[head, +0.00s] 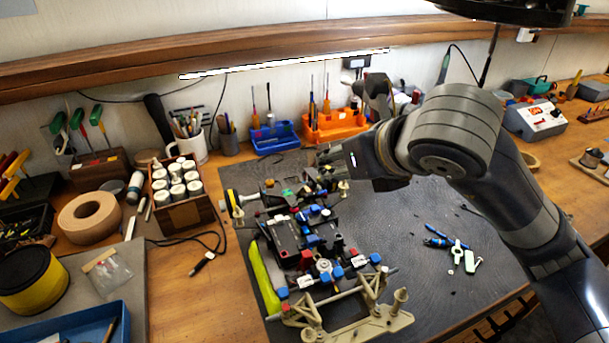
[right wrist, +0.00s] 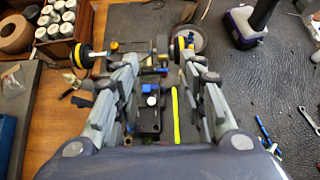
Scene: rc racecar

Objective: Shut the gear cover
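The RC car chassis (head: 310,240) lies on the dark mat in the middle of the head view, with black, blue and red parts and a beige frame at its near end. It also shows between my fingers in the right wrist view (right wrist: 150,118). My right gripper (head: 330,162) is at the far end of the chassis. In the right wrist view its two fingers (right wrist: 158,68) stand wide apart on either side of the chassis, with nothing seen clamped between them. I cannot single out the gear cover; the gripper partly hides that end. My left gripper is not in view.
A wooden box of white-capped jars (head: 178,215) and a tape roll (head: 90,217) are at the left. Orange (head: 335,127) and blue (head: 275,138) bins stand behind. Small blue and green tools (head: 452,248) lie on the mat's right, which is otherwise mostly clear.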

